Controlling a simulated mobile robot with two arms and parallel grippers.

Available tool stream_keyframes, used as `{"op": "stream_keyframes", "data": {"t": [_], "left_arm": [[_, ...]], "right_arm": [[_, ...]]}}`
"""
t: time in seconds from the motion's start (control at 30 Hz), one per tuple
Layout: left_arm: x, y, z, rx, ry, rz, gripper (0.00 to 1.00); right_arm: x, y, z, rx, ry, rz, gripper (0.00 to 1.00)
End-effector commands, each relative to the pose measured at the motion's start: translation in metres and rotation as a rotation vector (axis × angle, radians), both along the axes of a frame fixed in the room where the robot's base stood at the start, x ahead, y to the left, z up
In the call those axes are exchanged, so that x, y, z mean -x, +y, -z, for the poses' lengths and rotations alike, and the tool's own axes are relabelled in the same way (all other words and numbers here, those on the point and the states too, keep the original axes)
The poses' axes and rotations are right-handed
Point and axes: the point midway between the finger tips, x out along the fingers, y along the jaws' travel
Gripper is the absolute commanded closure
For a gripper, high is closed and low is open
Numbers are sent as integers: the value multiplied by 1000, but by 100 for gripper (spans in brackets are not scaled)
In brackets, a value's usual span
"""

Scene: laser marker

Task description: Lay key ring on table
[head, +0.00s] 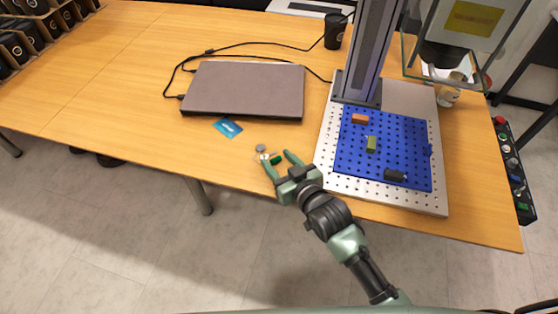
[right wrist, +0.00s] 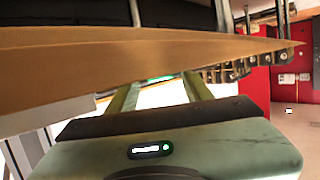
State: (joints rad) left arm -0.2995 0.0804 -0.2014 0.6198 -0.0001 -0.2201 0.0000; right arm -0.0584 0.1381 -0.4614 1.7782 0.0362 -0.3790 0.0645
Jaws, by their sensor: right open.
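The key ring, with a round grey tag (head: 261,148) and a small dark green piece (head: 277,160), appears to lie on the wooden table (head: 130,75) near its front edge. My right gripper (head: 277,157) is open, its two green fingers spread on either side of the green piece. In the right wrist view my right gripper (right wrist: 160,85) also shows its fingers apart, with the table edge (right wrist: 150,65) across the picture. A bit of green shows between the fingers there, too small to identify. My left gripper is not in view.
A blue card (head: 228,128) and a closed laptop (head: 245,90) with a black cable lie behind. To the right stands the laser marker with its blue pegged plate (head: 350,150) holding small blocks. A black cup (head: 335,32) stands at the back. The table's left part is clear.

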Motion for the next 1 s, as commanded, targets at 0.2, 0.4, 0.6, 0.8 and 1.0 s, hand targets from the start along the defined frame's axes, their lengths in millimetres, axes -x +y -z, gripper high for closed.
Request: {"op": "stream_keyframes", "data": {"t": [0.2, 0.4, 0.6, 0.8, 1.0], "left_arm": [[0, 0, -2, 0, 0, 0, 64], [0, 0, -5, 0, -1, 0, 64], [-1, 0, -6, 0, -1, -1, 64], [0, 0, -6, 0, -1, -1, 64], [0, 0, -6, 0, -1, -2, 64]], "right_arm": [[9, -5, -5, 1, 2, 0, 50], [45, -22, -17, 1, 2, 0, 50], [80, -39, -29, 2, 1, 0, 50], [99, -49, -35, 1, 0, 0, 50], [104, -51, -37, 0, 0, 0, 50]]}}
